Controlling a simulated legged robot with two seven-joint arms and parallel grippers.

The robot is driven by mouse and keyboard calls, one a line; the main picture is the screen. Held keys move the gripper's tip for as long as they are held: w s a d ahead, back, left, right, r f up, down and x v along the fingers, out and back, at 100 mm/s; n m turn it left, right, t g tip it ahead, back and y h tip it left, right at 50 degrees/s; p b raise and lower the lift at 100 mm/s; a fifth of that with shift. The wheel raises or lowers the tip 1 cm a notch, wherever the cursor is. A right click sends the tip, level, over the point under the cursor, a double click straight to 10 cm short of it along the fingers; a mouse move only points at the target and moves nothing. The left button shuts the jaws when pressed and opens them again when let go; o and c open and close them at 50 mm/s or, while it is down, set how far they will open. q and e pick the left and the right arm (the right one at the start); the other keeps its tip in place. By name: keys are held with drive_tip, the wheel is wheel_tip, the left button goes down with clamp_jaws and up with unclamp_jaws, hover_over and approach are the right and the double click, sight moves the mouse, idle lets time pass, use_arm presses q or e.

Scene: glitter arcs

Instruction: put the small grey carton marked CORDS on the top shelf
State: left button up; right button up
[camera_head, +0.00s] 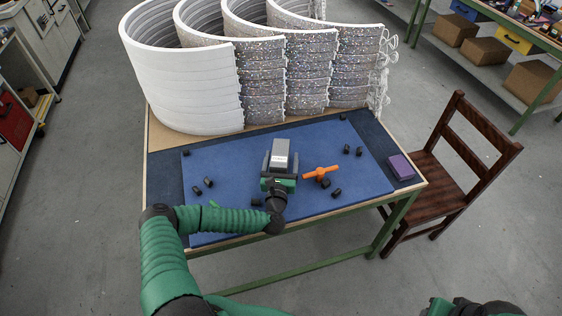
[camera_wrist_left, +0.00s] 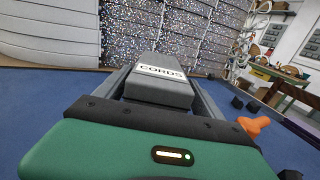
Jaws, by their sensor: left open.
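The small grey carton (camera_head: 281,148) stands on the blue mat (camera_head: 225,165) in the middle of the table. Its white label reading CORDS shows in the left wrist view, where the carton (camera_wrist_left: 158,92) sits between the two fingers. My left gripper (camera_head: 280,162) is open, with a finger on each side of the carton; contact cannot be made out. At the back of the table rise several curved, layered arcs (camera_head: 262,75), plain white at left and glittery at right. I cannot tell which part is the top shelf. Part of my right arm shows at the bottom right; its gripper is not visible.
An orange handled object (camera_head: 321,174) lies right of the carton. Small black pieces (camera_head: 208,182) are scattered on the mat. A purple box (camera_head: 401,167) is at the table's right edge, beside a brown wooden chair (camera_head: 450,165). The mat's front left is partly under my arm.

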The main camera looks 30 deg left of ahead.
use_arm(q)
drive_tip(key=shift+d, duration=0.1)
drive_tip(key=shift+c, duration=1.1)
drive_tip(key=shift+s+a+f, duration=0.1)
drive_tip(key=shift+a+f, duration=0.1)
drive_tip(key=shift+a, duration=0.35)
drive_tip(key=c, duration=1)
drive_tip(key=shift+d+r, duration=0.1)
drive_tip(key=shift+d, duration=0.2)
clamp_jaws()
